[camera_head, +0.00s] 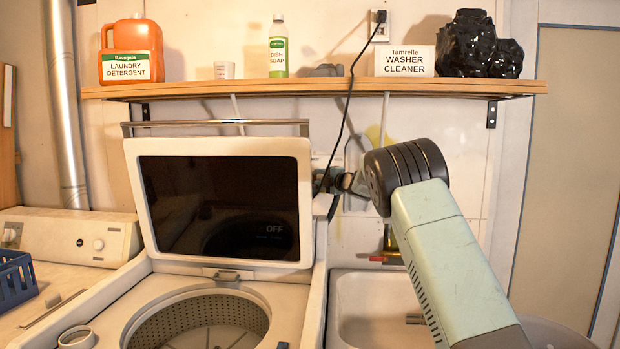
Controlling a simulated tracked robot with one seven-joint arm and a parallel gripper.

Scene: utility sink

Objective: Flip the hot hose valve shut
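My arm rises from the lower right to a black ribbed joint (404,174) in front of the wall above the sink. Dark grey parts (345,182) show just left of this joint, beside the washer lid. They may be my wrist and gripper or wall fittings; I cannot tell which. My gripper's fingers cannot be made out. A small red handle (377,258) with yellowish and dark fittings sits low on the wall behind the sink, partly behind my arm. It may be the hot hose valve, but its turn position is too small to read.
An open top-load washer (290,303) with its lid (302,212) raised stands left of the white sink (346,318). A wooden shelf (300,91) with detergent, dish soap and washer cleaner spans the wall above. A black cord (348,105) hangs from the outlet.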

